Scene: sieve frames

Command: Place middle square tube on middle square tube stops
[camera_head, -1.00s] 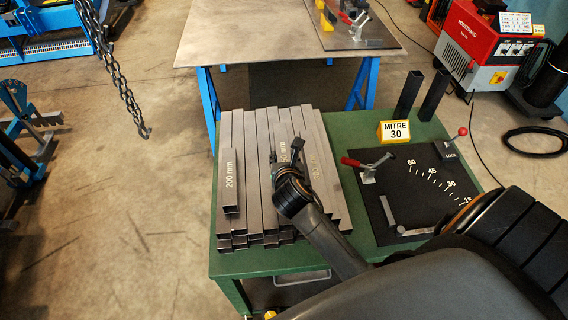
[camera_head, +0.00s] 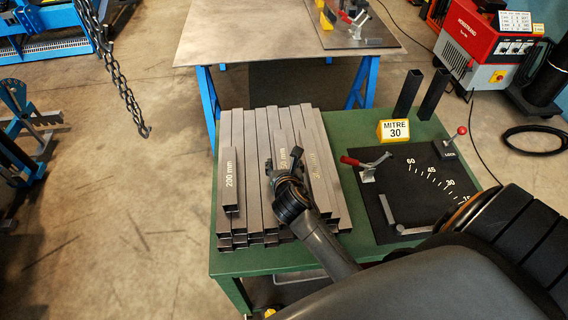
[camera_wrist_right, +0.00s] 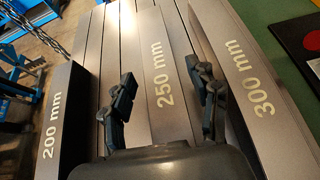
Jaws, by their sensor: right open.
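The middle square tube, a grey steel tube marked 250 mm (camera_wrist_right: 165,75), lies on a layer of longer tubes. In the head view its far part (camera_head: 282,138) shows past my right gripper (camera_head: 282,165), which hides its near part. In the right wrist view my right gripper (camera_wrist_right: 164,98) is open, with one dark finger on each side of the 250 mm tube. I cannot tell how far down the fingers reach. My left gripper is not in view. I cannot make out the middle square tube stops for certain.
A 200 mm tube (camera_head: 231,185) lies to the left and a 300 mm tube (camera_wrist_right: 235,75) to the right. A green table (camera_head: 350,130) bears the stack and a black mitre plate (camera_head: 385,185) with a red-handled clamp. A far table (camera_head: 250,35) holds another clamp plate (camera_head: 355,35).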

